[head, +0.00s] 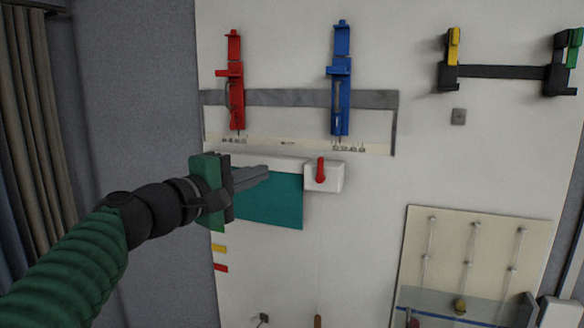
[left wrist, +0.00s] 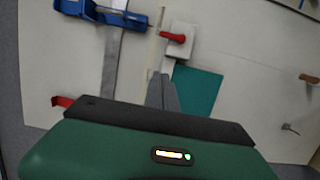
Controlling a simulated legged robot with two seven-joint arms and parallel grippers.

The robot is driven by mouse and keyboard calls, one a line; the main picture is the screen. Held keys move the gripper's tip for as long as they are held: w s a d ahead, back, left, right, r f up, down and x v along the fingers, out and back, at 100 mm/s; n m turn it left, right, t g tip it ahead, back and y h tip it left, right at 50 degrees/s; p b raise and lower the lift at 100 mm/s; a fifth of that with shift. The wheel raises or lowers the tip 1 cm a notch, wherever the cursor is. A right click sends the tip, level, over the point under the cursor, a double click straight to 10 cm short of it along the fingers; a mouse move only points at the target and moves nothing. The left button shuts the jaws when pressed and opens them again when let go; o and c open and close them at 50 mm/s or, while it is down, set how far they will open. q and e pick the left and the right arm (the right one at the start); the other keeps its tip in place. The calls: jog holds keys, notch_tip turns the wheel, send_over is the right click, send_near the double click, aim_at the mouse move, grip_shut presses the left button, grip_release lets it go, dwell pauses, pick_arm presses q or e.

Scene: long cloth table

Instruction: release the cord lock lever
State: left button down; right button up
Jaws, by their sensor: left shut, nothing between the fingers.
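The cord lock is a white box (head: 331,181) on the white wall panel, with a red lever (head: 320,170) on its front. The lever hangs roughly downward in the head view. The box (left wrist: 182,37) and red lever (left wrist: 172,37) also show in the left wrist view, beyond the fingertips. My left gripper (head: 266,171) is shut and empty, to the left of the box and apart from the lever. Its closed fingers (left wrist: 163,90) point toward the box in the left wrist view. My right gripper is not in view.
A teal panel (head: 268,205) hangs below and left of the box. A red tool (head: 236,85) and a blue tool (head: 340,85) hang above on a grey strip (head: 290,98). A cream board (head: 445,245) stands at lower right. The wall right of the box is clear.

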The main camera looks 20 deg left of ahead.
aim_at(306, 165)
pick_arm(q)
jog(key=w+d+p, duration=0.1)
jog(key=w+d, duration=0.1)
jog(key=w, duration=0.1)
jog(key=w+d+p, duration=0.2)
jog(key=w, duration=0.1)
jog(key=w+d+p, duration=0.1)
jog(key=w+d, duration=0.1)
jog(key=w, duration=0.1)
jog(key=shift+d+p, duration=0.3)
jog(key=shift+w, duration=0.1)
jog(key=shift+w+a+f, duration=0.1)
jog(key=shift+w, duration=0.05)
jog(key=shift+d+m, duration=0.2)
jog(key=shift+m, duration=0.2)
